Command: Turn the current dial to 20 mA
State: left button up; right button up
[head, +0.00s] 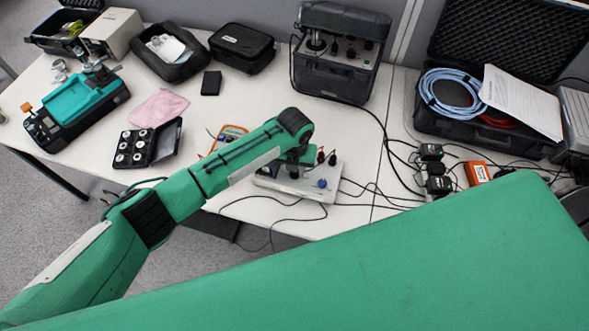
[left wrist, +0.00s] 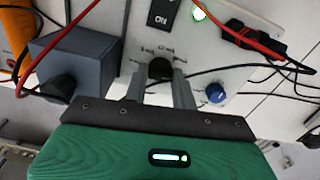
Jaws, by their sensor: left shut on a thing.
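The current dial (left wrist: 160,68) is a small black knob on a pale panel with printed marks around it in the left wrist view. My left gripper (left wrist: 161,84) has one finger on each side of it and is shut on it. The marks are too small to read, so I cannot tell the dial's setting. In the head view my left arm reaches over the pale control box (head: 327,167), and the arm hides the dial there. My right gripper is not in view.
Beside the dial are a blue knob (left wrist: 215,92), a black ON switch (left wrist: 162,14), a lit green lamp (left wrist: 199,13) and a grey block (left wrist: 82,58). Red and black leads cross nearby. An orange multimeter (head: 230,135) lies behind my arm. Cables trail over the table.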

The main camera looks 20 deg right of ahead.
pick_arm(q)
jog(key=shift+m, duration=0.6)
jog(key=shift+b, duration=0.3)
jog(key=o, duration=1)
notch_tip(320, 180, up, 14)
jog(key=b, duration=0.2)
jog(key=shift+f, duration=0.1)
